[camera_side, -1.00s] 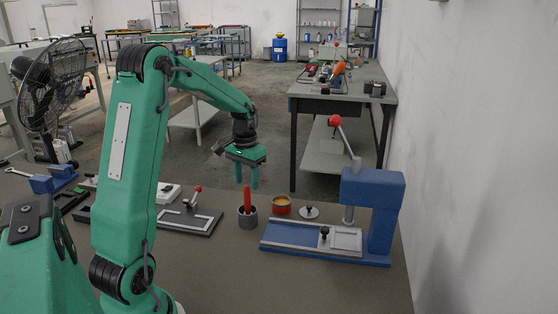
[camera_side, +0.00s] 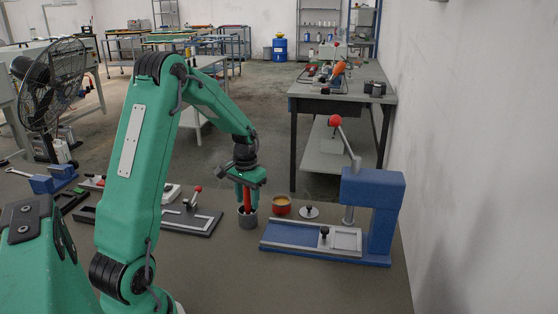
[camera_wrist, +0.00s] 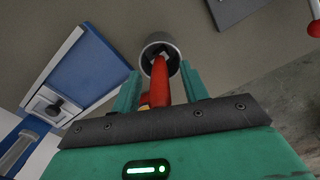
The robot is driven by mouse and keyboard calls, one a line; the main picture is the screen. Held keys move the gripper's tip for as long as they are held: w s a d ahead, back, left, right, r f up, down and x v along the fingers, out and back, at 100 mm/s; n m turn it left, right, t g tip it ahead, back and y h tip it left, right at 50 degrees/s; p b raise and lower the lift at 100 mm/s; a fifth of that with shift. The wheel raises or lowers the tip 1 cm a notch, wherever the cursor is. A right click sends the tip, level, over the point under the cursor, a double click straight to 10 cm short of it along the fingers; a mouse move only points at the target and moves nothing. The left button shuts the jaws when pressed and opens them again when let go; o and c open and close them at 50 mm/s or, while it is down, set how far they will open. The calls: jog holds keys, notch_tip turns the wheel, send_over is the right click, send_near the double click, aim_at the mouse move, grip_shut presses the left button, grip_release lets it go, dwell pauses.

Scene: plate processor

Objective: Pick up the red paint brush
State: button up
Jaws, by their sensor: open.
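The red paint brush (camera_side: 247,200) stands upright in a dark grey cup (camera_side: 247,219) on the table. My gripper (camera_side: 247,206) points down over the cup, with its green fingers on either side of the brush handle. In the wrist view the red brush (camera_wrist: 159,82) lies between the two open fingers, and its lower end is inside the cup (camera_wrist: 172,45). The fingers are apart, and a gap shows beside the handle. The bristle end is hidden in the cup.
A red pot with tan contents (camera_side: 281,206) and a small lid with a black knob (camera_side: 309,211) stand close right of the cup. A blue press (camera_side: 374,205) with a red-knobbed lever is further right. A grey framed plate with a red-knobbed lever (camera_side: 193,221) lies left.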

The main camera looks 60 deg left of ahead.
jog(key=shift+f, duration=0.1)
dwell(0.4)
grip_shut()
jog(key=shift+r, duration=5.05)
